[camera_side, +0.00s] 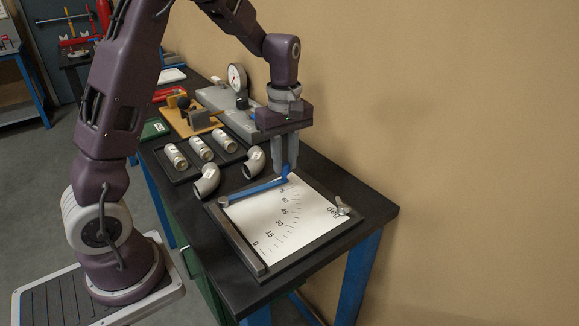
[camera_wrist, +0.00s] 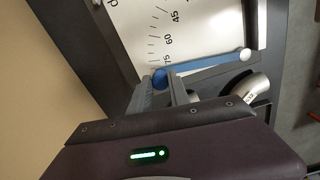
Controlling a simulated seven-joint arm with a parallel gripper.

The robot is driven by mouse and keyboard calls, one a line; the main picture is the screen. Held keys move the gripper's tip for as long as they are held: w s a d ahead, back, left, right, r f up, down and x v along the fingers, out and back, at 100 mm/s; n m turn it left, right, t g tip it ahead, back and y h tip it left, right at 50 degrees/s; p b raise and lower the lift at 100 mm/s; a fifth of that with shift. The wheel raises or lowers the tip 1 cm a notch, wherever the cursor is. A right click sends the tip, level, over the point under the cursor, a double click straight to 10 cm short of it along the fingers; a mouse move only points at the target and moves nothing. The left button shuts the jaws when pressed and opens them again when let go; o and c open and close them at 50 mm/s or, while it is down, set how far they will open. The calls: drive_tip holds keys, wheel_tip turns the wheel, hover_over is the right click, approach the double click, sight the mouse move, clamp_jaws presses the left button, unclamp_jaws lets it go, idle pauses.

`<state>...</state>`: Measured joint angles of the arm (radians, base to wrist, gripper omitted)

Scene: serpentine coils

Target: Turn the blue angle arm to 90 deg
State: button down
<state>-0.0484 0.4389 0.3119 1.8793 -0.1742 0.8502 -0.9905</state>
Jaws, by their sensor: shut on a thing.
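The blue angle arm (camera_side: 252,190) lies across a white dial sheet (camera_side: 290,222) on a dark-framed board. Its pivot is at the left corner and its free end is at the far side, past the 75 mark; the exact angle cannot be read. In the wrist view the blue arm (camera_wrist: 208,67) runs from a pale pivot to a round blue knob (camera_wrist: 160,77). My gripper (camera_side: 285,168) points down at the free end and is shut on the knob, with one finger on each side in the wrist view (camera_wrist: 163,88). No 90 label shows.
Two pipe elbows (camera_side: 207,182) lie close beside the board's left side. A black tray (camera_side: 185,173) holds several pale cylinders behind them. A gauge fixture (camera_side: 237,78) stands further back.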

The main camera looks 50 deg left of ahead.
drive_tip(key=shift+w+a+n, duration=0.15)
drive_tip(key=shift+a+n, duration=0.65)
drive_tip(key=shift+a, duration=0.25)
drive_tip(key=c, duration=1.2)
unclamp_jaws()
drive_tip(key=shift+c, duration=0.2)
wheel_tip(320, 180, up, 7)
drive_tip(key=shift+r, duration=0.1)
